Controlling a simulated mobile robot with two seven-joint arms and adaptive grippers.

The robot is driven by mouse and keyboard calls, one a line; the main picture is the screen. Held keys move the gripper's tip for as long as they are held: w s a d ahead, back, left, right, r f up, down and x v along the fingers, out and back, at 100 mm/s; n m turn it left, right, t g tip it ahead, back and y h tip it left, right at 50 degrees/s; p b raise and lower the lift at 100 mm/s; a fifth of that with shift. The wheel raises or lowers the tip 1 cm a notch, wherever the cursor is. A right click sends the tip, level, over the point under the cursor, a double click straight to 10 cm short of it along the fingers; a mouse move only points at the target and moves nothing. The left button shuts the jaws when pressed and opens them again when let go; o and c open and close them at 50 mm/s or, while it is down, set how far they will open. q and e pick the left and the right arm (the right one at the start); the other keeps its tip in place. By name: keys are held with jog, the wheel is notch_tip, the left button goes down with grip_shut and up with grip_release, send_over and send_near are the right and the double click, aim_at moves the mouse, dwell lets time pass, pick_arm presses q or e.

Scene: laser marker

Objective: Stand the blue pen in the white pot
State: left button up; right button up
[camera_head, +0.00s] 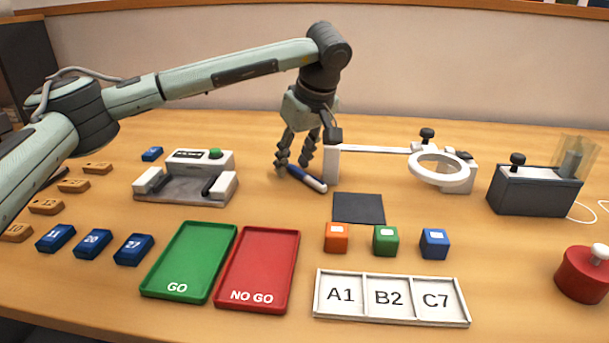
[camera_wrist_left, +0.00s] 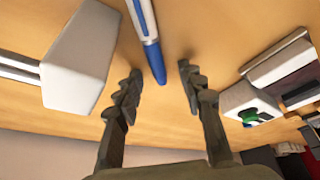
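The blue pen (camera_head: 307,179), blue and white, lies on the table in the head view, just below my left gripper's fingers. My left gripper (camera_head: 297,163) points down over it. In the left wrist view the open fingers (camera_wrist_left: 160,84) are apart, and the pen (camera_wrist_left: 147,30) reaches in between them with its blue end. A gap shows on both sides, so it is not gripped. I cannot make out a white pot in either view. My right gripper is not in view.
A white post (camera_head: 331,165) of the ring magnifier (camera_head: 440,170) stands close right of the pen. A grey-and-white fixture (camera_head: 187,178) is to the left. A dark square mat (camera_head: 358,208), green tray (camera_head: 190,260) and red tray (camera_head: 257,268) lie nearer.

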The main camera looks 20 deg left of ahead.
aim_at(295, 166)
pick_arm(q)
jog(key=shift+f, duration=0.1)
jog(key=shift+c, duration=0.6)
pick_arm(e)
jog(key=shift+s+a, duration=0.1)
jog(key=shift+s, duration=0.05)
pick_arm(q)
grip_shut()
jog(key=shift+r, duration=0.55)
notch_tip(295, 166, up, 3)
jog(key=shift+f, duration=0.1)
jog(key=s+a+r, duration=0.7)
jog(key=s, duration=0.2)
jog(key=shift+a+r+b, duration=0.15)
jog(key=shift+a+b, duration=0.15)
jog(key=shift+b, duration=0.15)
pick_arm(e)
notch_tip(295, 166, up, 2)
